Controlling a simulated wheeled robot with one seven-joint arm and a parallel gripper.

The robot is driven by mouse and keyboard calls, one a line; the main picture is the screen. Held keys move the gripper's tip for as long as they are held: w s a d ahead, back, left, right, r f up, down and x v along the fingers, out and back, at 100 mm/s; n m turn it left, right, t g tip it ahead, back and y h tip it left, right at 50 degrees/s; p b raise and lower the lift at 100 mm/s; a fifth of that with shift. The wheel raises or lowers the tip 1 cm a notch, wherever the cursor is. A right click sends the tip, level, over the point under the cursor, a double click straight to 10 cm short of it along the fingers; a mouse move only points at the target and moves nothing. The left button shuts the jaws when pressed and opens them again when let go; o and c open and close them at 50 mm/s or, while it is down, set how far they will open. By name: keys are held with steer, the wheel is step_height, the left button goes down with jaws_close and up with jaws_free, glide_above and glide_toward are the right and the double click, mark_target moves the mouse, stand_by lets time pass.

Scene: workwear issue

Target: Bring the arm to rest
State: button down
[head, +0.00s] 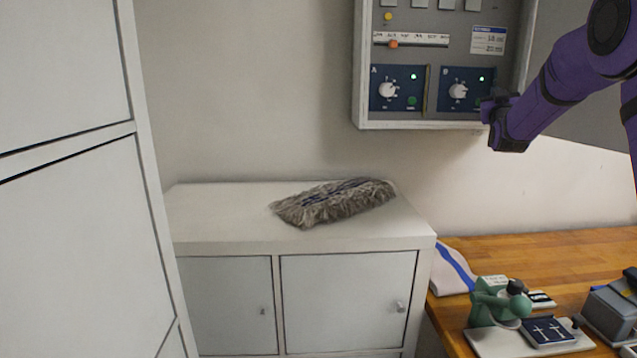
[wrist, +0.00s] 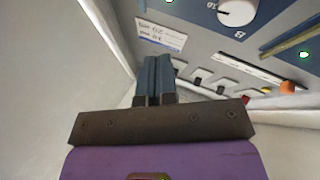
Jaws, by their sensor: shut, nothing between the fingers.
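My gripper (wrist: 158,78) is shut and empty in the wrist view, its two dark blue fingers side by side. In the head view, my purple arm reaches in from the upper right, and my gripper (head: 486,108) is at the lower right edge of the wall control panel (head: 440,60). It is in front of or close to the right dial module (head: 467,91); I cannot tell whether it touches. The wrist view shows the panel upside down, with a white dial (wrist: 238,12) and a label (wrist: 161,36) beyond the fingers.
A grey mop head (head: 335,202) lies on a white cabinet (head: 300,240). A wooden bench (head: 560,245) at the lower right bears a green device (head: 490,303), a folded cloth (head: 452,270) and a dark grey device (head: 612,308). A tall white locker (head: 70,220) stands at the left.

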steer(key=s+a+g+y, duration=0.2)
steer(key=s+a+g, duration=0.3)
steer(key=s, duration=0.6)
steer(key=s+a+g+y, duration=0.3)
steer(key=s+a, duration=0.3)
steer(key=s, duration=0.4)
steer(key=s+a+f+g, duration=0.2)
steer(key=s+f+g, duration=0.1)
steer(key=s, duration=0.7)
steer(key=s+a+f+g+y, duration=0.1)
steer(key=s+a+f+g, duration=0.2)
steer(key=s+f, duration=0.3)
steer(key=s+a+f+g, duration=0.3)
steer(key=s+f, duration=0.2)
steer(key=s, duration=1.1)
steer(key=shift+s+n+y, duration=0.2)
steer(key=shift+n+y, duration=0.1)
steer(key=shift+y, duration=0.1)
steer(key=shift+a+f, duration=0.1)
